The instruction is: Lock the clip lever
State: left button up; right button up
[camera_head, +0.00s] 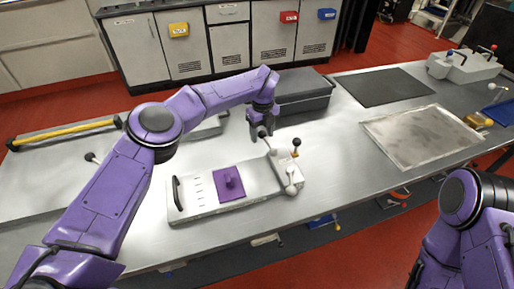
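A light grey fixture board (205,205) lies on the metal table, with a purple plate and knob (230,186) on its middle. At its right end is a clip block (289,165) with levers: one has a dark ball (297,142) standing up, and pale ball ends (291,189) show at the near side. My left gripper (263,131) points down at the far side of the block, close to a lever with a rounded end. I cannot tell whether it touches the lever or how far its fingers are apart. My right arm is at the lower right, its gripper out of view.
A dark grey box (302,91) stands behind my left gripper. A black mat (383,87) and a worn grey plate (424,136) lie to the right. Another fixture (465,65) stands at the far right. A yellow bar (65,134) lies at the left.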

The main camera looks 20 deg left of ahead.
aim_at(262, 131)
pick_arm(q)
notch_tip(262, 131, up, 7)
jog(key=p, duration=0.3)
jog(key=shift+r+p, duration=0.1)
jog(key=shift+p, duration=0.2)
